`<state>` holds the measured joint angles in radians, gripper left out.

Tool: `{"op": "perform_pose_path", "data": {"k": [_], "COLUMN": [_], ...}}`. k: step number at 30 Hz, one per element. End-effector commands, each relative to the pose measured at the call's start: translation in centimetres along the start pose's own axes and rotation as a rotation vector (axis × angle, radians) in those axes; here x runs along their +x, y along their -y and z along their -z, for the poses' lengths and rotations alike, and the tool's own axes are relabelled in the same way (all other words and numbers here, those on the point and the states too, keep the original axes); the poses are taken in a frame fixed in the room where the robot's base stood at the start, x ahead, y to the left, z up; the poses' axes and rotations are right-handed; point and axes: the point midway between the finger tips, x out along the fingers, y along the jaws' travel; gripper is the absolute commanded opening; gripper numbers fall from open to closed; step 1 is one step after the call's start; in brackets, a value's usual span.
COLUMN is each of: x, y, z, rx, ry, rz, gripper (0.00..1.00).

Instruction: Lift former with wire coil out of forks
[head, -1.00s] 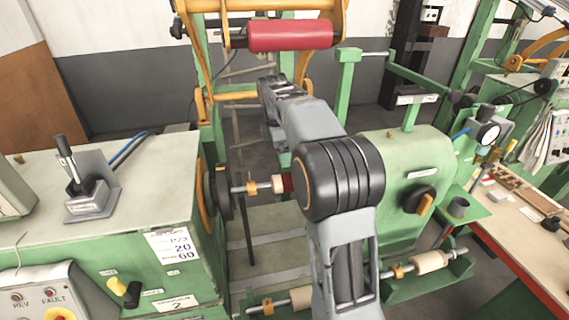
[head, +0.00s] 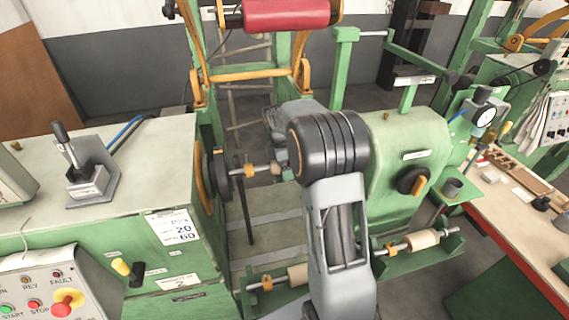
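A shaft with a pale wooden former end (head: 262,170) sticks out of the left machine's black hub. My arm hides the rest of it, so I cannot see whether wire is on it or what bears its far end. A red roll (head: 285,15) sits between orange arms at the top. My gripper (head: 275,132) is behind my black wrist joint, just above and beside the shaft. Its fingers are mostly hidden, and I cannot tell whether it touches the former.
The green headstock (head: 150,235) stands left, and the green tailstock (head: 405,165) right. A lower rack holds a shaft with pale rollers (head: 422,240). A lever (head: 80,165) stands on the left top. A bench (head: 510,205) lies right. An open gap with steps lies between the machines.

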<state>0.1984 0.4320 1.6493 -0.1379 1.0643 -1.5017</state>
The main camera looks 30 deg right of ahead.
Motion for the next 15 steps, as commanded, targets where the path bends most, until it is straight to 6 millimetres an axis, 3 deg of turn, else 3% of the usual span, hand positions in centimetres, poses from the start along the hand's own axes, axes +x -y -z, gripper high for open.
{"op": "perform_pose_path", "data": {"k": [11,15], "x": [0.23,0.21], "y": [0.01,0.01], "z": [-0.01,-0.01], "rx": [0.0,0.0], "ry": [0.0,0.0], "rz": [0.0,0.0], "gripper": [1.0,0.86]}}
